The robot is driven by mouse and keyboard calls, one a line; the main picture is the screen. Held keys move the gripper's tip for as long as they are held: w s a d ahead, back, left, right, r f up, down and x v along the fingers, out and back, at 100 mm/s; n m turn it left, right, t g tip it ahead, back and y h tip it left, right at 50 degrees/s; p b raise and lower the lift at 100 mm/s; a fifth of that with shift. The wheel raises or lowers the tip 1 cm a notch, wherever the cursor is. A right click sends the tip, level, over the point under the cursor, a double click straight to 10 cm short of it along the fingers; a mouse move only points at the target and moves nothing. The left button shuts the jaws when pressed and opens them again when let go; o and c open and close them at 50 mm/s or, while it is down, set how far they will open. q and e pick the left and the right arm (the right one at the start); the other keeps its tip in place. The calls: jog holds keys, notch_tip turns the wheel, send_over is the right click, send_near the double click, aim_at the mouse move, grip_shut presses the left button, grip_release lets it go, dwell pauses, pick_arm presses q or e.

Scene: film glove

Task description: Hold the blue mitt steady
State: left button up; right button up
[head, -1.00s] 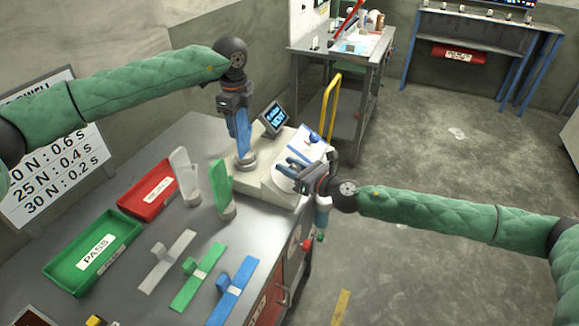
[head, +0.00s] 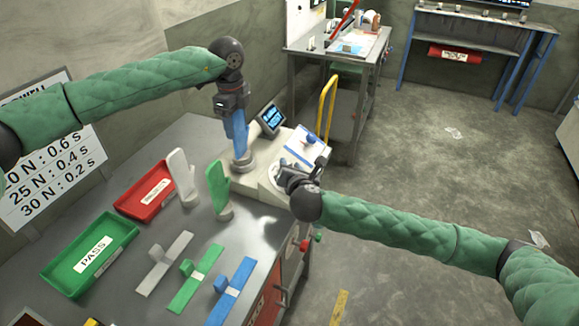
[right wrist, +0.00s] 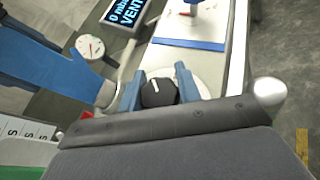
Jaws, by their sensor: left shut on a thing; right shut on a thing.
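The blue mitt (head: 238,138) stands upright on a round grey mount (head: 243,162) at the machine's left end. My left gripper (head: 233,111) is above it, shut on its upper end. Its fingertips are hard to make out. In the right wrist view the mitt (right wrist: 62,88) lies to the left, with its mount end near a finger. My right gripper (right wrist: 158,90) is shut on a black knob (right wrist: 158,94) with a white mark, one blue finger on each side. In the head view my right gripper (head: 284,174) covers the knob.
The machine's display (right wrist: 128,12) reads VENT, beside a gauge (right wrist: 90,47). White (head: 181,174) and green (head: 218,185) mitts stand left. Red (head: 143,205) and green (head: 115,232) trays and flat strips (head: 197,278) occupy the bench.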

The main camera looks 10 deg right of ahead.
jog(key=m+g+h, duration=0.1)
jog(key=m, duration=0.1)
jog(key=m+g+h, duration=0.1)
jog(key=h, duration=0.1)
jog(key=shift+d+m, duration=0.2)
jog(key=shift+m, duration=0.2)
pick_arm(q)
jog(key=shift+r, duration=0.1)
pick_arm(e)
jog(key=shift+s+d+f+m+g+h, duration=0.1)
jog(key=shift+d+m+g+h, duration=0.05)
jog(key=shift+m+g+h, duration=0.65)
jog(key=shift+s+d+m+g+h, duration=0.1)
jog(key=shift+m+g+h, duration=0.5)
jog(key=shift+m, duration=0.3)
jog(key=o, duration=1)
jog(key=shift+c, duration=0.2)
jog(key=shift+f, duration=0.1)
jog(key=v, duration=0.9)
jog(key=shift+s+a, duration=0.15)
jog(key=shift+a, duration=0.05)
jog(key=shift+v, duration=1.3)
